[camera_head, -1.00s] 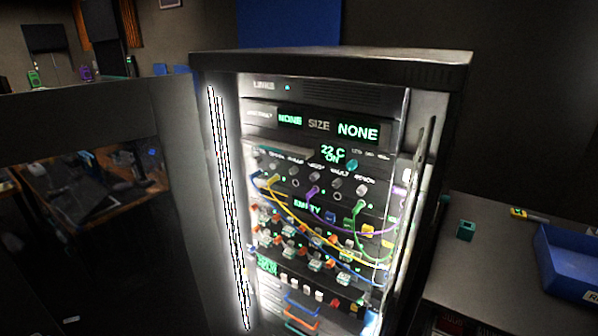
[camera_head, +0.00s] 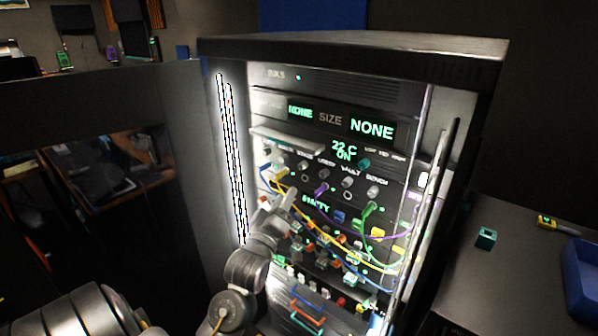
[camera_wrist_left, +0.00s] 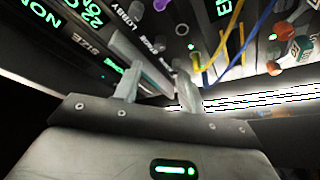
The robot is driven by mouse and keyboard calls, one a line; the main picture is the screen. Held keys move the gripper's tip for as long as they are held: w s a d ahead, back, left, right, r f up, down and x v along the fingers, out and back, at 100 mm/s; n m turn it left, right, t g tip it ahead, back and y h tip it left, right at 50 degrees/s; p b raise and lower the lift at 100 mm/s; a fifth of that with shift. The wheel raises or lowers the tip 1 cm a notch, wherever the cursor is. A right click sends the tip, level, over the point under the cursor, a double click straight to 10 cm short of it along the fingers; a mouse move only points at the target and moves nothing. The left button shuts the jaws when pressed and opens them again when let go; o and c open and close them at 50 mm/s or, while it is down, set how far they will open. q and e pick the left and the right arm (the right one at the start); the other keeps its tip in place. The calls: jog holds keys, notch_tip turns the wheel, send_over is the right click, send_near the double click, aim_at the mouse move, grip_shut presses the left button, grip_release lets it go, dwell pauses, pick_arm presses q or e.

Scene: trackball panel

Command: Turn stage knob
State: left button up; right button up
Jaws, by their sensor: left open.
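A lit equipment rack carries a row of small grey knobs, with one knob (camera_head: 347,182) near the row's right part. In the left wrist view, "LOBBY" is readable near a grey knob (camera_wrist_left: 181,29). My left gripper (camera_head: 288,196) is in front of the rack's left part, below the row's left end, partly hiding cables there. Its two fingers (camera_wrist_left: 157,92) are apart, with nothing visible held between them. I cannot tell whether they touch anything. My right gripper is out of view.
Coloured patch cables, including a purple one (camera_head: 342,216), hang across the panel below the knobs. A lit display (camera_head: 371,128) reads NONE. The rack's open side has a vertical handle bar (camera_head: 440,190). A side table (camera_head: 470,290) stands at right with a blue bin (camera_head: 582,285).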

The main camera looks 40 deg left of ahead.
aim_at(301, 168)
pick_arm(q)
jog(key=p+x, duration=0.3)
jog(key=x, duration=0.6)
jog(key=shift+w+a+r+p, duration=0.1)
jog(key=shift+w+r+p, duration=0.05)
jog(key=shift+w+p, duration=0.15)
jog(key=shift+w+a, duration=0.1)
jog(key=shift+w, duration=0.3)
grip_shut()
